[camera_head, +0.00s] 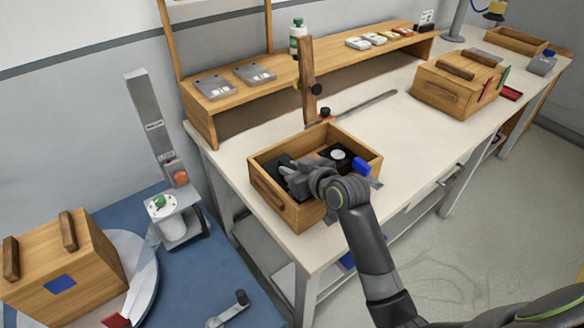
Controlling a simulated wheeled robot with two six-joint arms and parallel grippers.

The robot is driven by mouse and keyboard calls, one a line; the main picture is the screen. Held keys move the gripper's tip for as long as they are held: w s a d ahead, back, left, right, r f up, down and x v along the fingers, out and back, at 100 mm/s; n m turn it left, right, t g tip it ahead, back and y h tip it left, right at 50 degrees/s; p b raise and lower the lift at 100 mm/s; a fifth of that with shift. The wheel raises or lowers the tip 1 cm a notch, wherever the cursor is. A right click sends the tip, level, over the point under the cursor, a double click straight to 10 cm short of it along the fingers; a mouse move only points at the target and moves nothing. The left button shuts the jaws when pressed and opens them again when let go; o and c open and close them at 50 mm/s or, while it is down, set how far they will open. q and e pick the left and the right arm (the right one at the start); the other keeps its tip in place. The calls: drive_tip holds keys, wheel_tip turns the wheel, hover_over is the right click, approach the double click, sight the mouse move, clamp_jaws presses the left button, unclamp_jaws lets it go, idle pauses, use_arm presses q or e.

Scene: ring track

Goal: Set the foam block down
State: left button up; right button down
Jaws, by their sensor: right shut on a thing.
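My right arm reaches in from the lower right. Its gripper (294,178) is down inside an open wooden box (273,200) on the white workbench. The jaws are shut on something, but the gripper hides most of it. Black material (325,164) that may be foam lies in the box beside the gripper, with a round white-topped piece (340,155) in it. I cannot tell which part is the foam block, or whether the held thing touches the box floor. My left gripper is not in view.
A small blue piece (361,165) is at the box's right side. A wooden post (307,80) stands behind the box. A closed wooden box (452,88) sits farther right on the workbench (395,125). Bare bench top lies between the two boxes. A wooden crate (85,270) stands lower left.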

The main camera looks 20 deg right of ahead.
drive_tip(key=c, duration=1.3)
unclamp_jaws()
drive_tip(key=shift+c, duration=0.2)
drive_tip(key=shift+r, duration=0.55)
drive_tip(key=v, duration=1.2)
drive_tip(key=shift+r, duration=0.15)
